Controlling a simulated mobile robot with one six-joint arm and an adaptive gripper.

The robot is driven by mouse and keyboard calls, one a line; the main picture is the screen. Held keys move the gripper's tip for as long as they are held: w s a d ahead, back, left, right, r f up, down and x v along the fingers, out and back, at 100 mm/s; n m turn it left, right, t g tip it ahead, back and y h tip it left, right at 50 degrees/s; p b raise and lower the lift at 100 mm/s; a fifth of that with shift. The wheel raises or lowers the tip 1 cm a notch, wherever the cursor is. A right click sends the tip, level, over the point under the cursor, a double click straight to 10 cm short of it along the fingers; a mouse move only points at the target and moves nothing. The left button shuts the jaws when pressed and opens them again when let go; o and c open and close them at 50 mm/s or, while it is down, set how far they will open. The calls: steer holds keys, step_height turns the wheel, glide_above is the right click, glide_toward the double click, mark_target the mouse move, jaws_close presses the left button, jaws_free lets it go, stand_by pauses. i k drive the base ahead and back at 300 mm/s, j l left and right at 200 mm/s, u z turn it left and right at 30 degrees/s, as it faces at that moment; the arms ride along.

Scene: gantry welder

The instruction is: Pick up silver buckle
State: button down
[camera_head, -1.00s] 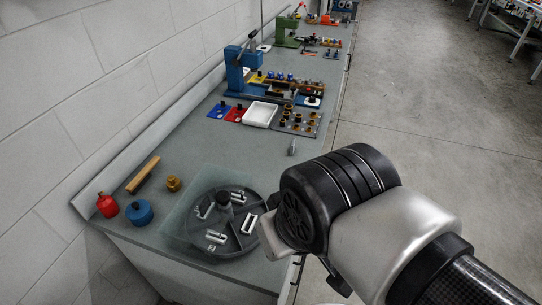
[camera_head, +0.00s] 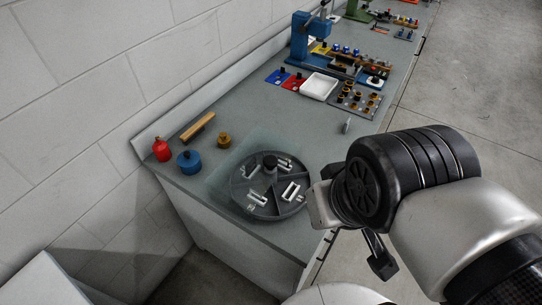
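Several small silver buckle-like parts lie in the compartments of a round dark grey tray (camera_head: 242,197) on the grey workbench. One silver buckle (camera_head: 290,190) is in the right compartment, another (camera_head: 257,198) in the front one, and others at the left and back. My gripper (camera_head: 380,258) shows only in part, below my wrist at the right, beyond the bench's front edge. It is apart from the tray. Its fingertips are too unclear to tell open from shut.
A red bottle (camera_head: 162,150), a blue container (camera_head: 190,162), a brass piece (camera_head: 224,140) and a wooden bar (camera_head: 197,127) stand left of the tray. A white tray (camera_head: 320,87) and blue press (camera_head: 300,40) are farther back. The bench between is mostly clear.

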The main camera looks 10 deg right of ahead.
mark_target(347, 124)
steer(key=k+l+u, duration=0.1)
steer(key=l, duration=0.8)
steer(key=k+l+u, duration=0.15)
steer(key=l, duration=0.25)
steer(key=i+l+u, duration=0.1)
steer(key=i+l, duration=0.15)
steer(key=i+l+u, duration=0.15)
steer(key=l, duration=0.25)
steer(key=i+l+u, duration=0.1)
steer(key=i+l, duration=0.15)
steer(key=l, duration=0.15)
steer(key=i+l+u, duration=0.15)
steer(key=l, duration=0.2)
steer(key=i+l+u, duration=0.1)
steer(key=l, duration=0.3)
steer(key=i, duration=0.2)
